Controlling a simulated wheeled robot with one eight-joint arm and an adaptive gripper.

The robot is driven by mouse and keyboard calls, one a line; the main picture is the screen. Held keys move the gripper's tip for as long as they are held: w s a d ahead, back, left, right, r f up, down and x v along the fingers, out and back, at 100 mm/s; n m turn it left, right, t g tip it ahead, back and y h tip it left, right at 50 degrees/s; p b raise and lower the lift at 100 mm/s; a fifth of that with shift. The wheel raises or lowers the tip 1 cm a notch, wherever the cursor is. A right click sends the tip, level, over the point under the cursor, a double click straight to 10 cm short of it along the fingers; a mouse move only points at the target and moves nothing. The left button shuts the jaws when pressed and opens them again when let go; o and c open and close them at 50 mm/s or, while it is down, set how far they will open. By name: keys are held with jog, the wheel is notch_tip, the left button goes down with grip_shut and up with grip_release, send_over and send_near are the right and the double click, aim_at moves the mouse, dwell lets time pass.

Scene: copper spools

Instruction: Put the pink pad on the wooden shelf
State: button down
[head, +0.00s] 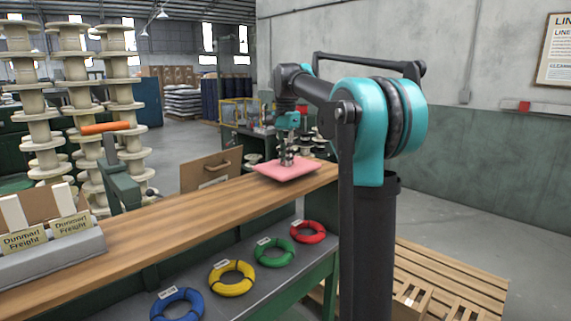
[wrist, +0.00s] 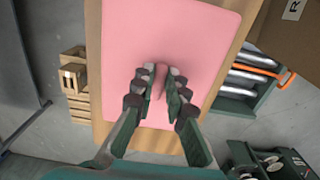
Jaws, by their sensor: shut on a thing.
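The pink pad (head: 288,169) is a thin flat rectangle at the right end of the wooden shelf (head: 150,232), in the head view. In the wrist view the pad (wrist: 200,45) fills the middle, with the wooden surface (wrist: 108,135) beneath it. My gripper (head: 287,162) points down at the pad's middle. In the wrist view my gripper (wrist: 160,90) is shut on a small raised pink part of the pad. I cannot tell whether the pad touches the shelf or hangs just above it.
Blue, yellow (head: 232,279), green and red rings lie on the lower grey level. Stacks of spools (head: 75,80) stand behind. A wooden pallet (head: 450,275) lies at the right. The shelf's middle is clear.

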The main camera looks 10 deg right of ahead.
jog(key=shift+f, duration=1)
jog(key=shift+f, duration=0.15)
jog(key=c, duration=1.5)
grip_release()
jog(key=shift+c, duration=0.2)
notch_tip(320, 180, up, 12)
jog(key=shift+r, duration=0.2)
